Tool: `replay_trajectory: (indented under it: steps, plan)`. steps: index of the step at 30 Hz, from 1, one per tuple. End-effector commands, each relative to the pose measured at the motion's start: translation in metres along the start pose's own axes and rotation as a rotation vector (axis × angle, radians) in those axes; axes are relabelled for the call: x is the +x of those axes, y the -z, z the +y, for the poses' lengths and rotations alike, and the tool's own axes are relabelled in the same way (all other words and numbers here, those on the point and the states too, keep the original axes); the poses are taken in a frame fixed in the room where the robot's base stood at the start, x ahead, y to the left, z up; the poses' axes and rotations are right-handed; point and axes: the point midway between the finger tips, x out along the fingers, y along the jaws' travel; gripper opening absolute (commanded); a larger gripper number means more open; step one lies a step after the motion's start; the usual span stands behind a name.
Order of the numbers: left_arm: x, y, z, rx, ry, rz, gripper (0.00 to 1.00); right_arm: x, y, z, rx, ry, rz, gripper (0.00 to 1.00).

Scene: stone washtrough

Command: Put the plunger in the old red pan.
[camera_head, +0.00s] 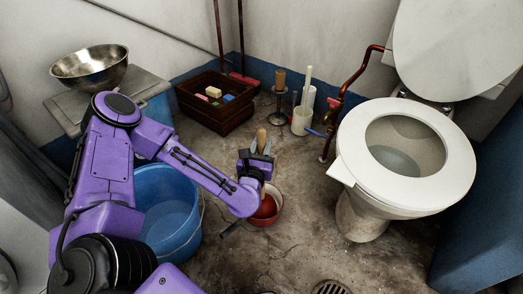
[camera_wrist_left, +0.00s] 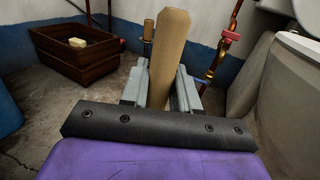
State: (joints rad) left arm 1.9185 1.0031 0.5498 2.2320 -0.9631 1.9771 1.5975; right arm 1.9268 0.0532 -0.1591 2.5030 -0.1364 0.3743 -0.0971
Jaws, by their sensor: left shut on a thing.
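My left gripper (camera_head: 257,158) is shut on the wooden handle of the plunger (camera_head: 262,136). The pale handle sticks up between the fingers and also shows large in the left wrist view (camera_wrist_left: 167,55). The red pan (camera_head: 278,197) is on the floor just below this gripper, its left side hidden by my arm. A red-orange rounded shape shows inside the pan; I cannot tell whether it is the plunger's cup or whether it touches the pan. My right gripper is not in view.
A blue tub (camera_head: 165,196) stands left of the pan, partly behind my arm. The toilet (camera_head: 355,215) is to the right. A wooden crate (camera_head: 214,124), a candle stand (camera_head: 279,108) and a brush holder (camera_head: 301,122) stand behind. The floor in front is mostly clear.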

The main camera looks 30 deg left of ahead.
Motion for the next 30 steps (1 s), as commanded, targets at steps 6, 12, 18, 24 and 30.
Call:
replay_trajectory:
  steps: [6, 12, 18, 24, 30]
  plan:
    - [0.000, -0.001, 0.000, -0.001, 0.000, -0.001, 0.00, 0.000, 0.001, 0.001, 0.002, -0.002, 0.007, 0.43]
    - [0.000, 0.000, 0.000, 0.000, 0.000, 0.001, 0.55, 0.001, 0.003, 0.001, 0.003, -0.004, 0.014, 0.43]
    - [0.000, 0.000, 0.000, 0.000, 0.000, 0.001, 0.55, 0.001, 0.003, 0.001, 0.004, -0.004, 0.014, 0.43]
    - [-0.018, -0.003, -0.001, 0.001, 0.004, 0.003, 0.55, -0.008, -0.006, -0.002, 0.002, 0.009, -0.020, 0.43]
    - [-0.072, -0.001, -0.001, 0.000, 0.005, 0.005, 0.55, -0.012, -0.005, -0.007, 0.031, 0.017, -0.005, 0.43]
